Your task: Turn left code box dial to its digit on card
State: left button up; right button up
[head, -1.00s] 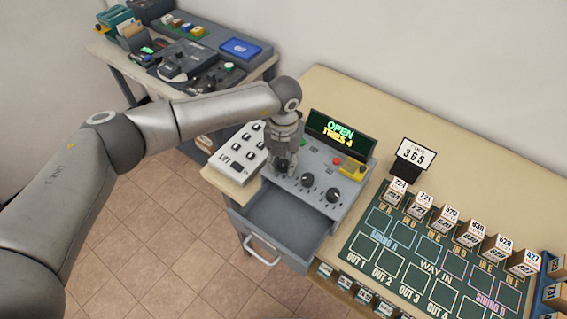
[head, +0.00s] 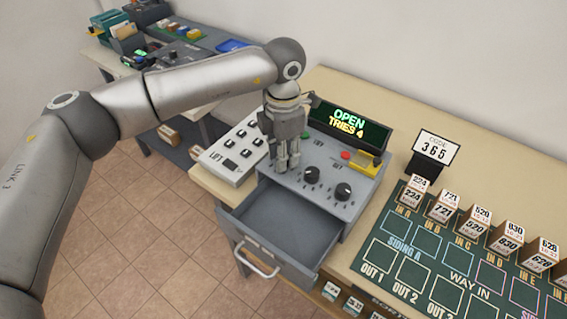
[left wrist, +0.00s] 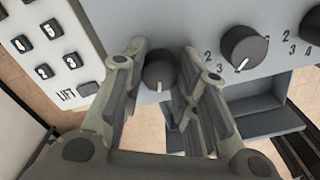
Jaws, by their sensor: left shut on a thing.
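The grey code box (head: 352,212) stands on the table, its display (head: 347,124) reading OPEN. My left gripper (head: 287,166) points down at the left dial, which it hides in the head view. In the left wrist view the left dial (left wrist: 159,68) sits between the two fingers of the left gripper (left wrist: 160,84), which is shut on it. Its white mark points toward the bottom of that picture; its digits are hidden. The middle dial (head: 312,174) and right dial (head: 343,192) stand free. The card (head: 434,150) reads CODE 365. My right gripper is out of view.
The drawer (head: 283,228) under the box is pulled out and looks empty. A white LIFT keypad (head: 234,152) is close to the gripper on the left. A green board (head: 448,255) with several numbered blocks lies to the right. A second table with equipment stands behind.

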pick_arm(q)
jog(key=shift+m+b, duration=1.55)
jog(key=shift+m, duration=0.45)
jog(key=shift+r, duration=0.1)
jog(key=o, duration=1.1)
jog(key=shift+c, duration=0.2)
notch_tip(320, 180, up, 12)
